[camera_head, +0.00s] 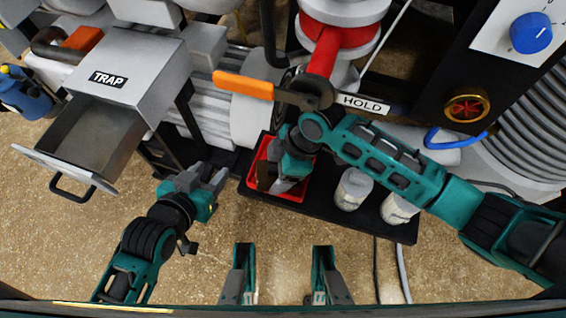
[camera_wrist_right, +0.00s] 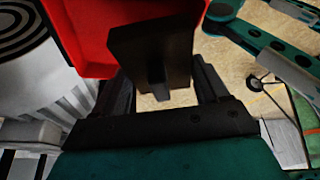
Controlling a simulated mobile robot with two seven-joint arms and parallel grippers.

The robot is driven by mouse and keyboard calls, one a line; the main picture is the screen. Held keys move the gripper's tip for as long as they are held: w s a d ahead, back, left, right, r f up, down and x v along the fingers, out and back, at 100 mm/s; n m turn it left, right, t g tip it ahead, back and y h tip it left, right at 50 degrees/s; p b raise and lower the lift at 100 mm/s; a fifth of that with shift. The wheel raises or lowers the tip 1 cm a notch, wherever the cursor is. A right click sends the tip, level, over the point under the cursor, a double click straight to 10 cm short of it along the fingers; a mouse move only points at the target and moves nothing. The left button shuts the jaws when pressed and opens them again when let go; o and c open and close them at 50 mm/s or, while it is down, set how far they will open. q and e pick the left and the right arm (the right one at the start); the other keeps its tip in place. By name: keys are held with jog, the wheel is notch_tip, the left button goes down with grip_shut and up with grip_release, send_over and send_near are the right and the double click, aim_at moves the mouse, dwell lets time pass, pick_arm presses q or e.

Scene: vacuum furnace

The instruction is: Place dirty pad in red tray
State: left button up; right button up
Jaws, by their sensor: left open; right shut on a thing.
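The red tray (camera_head: 292,196) sits on a black shelf below the red valve body in the head view. It also fills the upper left of the right wrist view (camera_wrist_right: 82,30). My right gripper (camera_head: 284,180) points down over the tray and is shut on the dirty pad, a dark brown-black flat piece (camera_wrist_right: 152,45). The pad's dark edge also shows over the tray in the head view (camera_head: 265,176). I cannot tell whether the pad touches the tray floor. My left gripper (camera_head: 215,180) is open and empty, left of the tray.
The open TRAP drawer (camera_head: 95,135) juts out at the left. Two white-lidded jars (camera_head: 353,188) stand on the black shelf (camera_head: 320,218) right of the tray. An orange-handled HOLD lever (camera_head: 243,85) crosses above the tray.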

jog(key=w, duration=0.1)
jog(key=w+d, duration=0.1)
jog(key=w, duration=0.1)
jog(key=shift+w, duration=0.15)
jog(key=shift+f+b, duration=0.9)
jog(key=shift+f, duration=0.85)
jog(key=shift+f, duration=0.15)
jog(key=o, duration=1.1)
jog(key=shift+r, duration=0.3)
jog(key=p+v, duration=0.2)
jog(key=v, duration=0.5)
jog(key=shift+d+r+p, duration=0.1)
jog(key=shift+r+p, duration=0.05)
jog(key=shift+p, duration=0.15)
